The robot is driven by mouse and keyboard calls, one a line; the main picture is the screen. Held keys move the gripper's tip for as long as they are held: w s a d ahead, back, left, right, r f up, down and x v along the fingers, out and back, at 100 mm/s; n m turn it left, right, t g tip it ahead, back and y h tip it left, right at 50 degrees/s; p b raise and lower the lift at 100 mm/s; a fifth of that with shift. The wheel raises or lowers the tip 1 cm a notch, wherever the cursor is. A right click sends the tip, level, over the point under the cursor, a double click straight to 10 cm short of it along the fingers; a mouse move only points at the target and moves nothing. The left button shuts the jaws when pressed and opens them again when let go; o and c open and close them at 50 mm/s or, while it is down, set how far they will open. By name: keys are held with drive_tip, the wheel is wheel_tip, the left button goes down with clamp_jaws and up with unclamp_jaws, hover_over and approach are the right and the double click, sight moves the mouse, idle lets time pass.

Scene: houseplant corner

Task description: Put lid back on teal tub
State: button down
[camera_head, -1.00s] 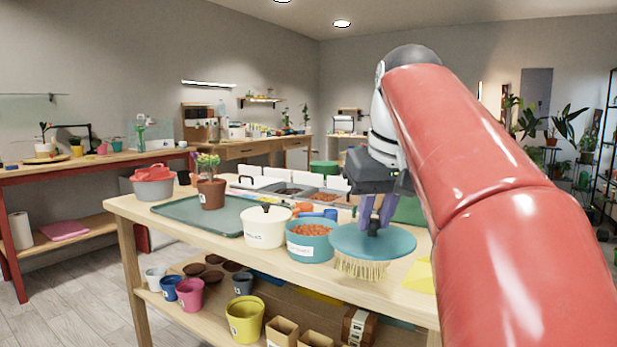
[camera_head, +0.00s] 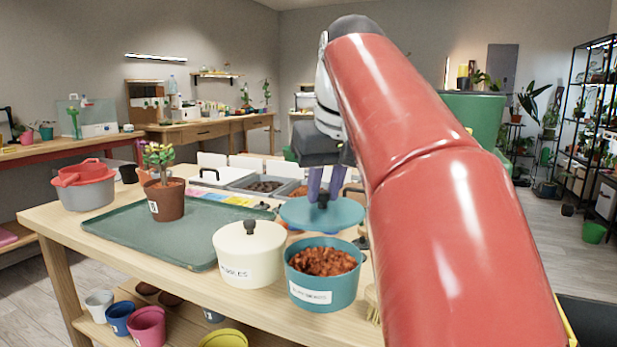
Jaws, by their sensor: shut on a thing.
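The teal tub (camera_head: 323,288) stands uncovered near the front edge of the table, filled with reddish-brown chips and with a white label on its front. My gripper (camera_head: 322,198) is shut on the dark knob of the teal lid (camera_head: 340,215). The lid is roughly level and appears above and behind the tub's open top, apart from its rim. How far above the table it is I cannot tell. My red arm hides what lies to the right of the tub.
A cream lidded tub (camera_head: 248,262) stands close on the left of the teal tub. A green tray (camera_head: 130,232) holds a potted plant (camera_head: 164,185). Grey bins (camera_head: 255,184) stand behind. A brush (camera_head: 373,303) shows partly beside my arm.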

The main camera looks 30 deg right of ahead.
sight(329, 213)
drive_tip(key=shift+s+f+b, duration=0.15)
drive_tip(key=shift+f+b, duration=0.4)
drive_tip(key=shift+f, duration=0.4)
wheel_tip(329, 213, down, 4)
drive_tip(key=b, duration=0.4)
drive_tip(key=shift+f, duration=0.2)
drive_tip(key=shift+s+p, duration=0.1)
drive_tip(key=shift+p, duration=0.3)
drive_tip(key=shift+f, duration=0.15)
idle(0.9)
idle(0.9)
drive_tip(key=c, duration=0.7)
unclamp_jaws()
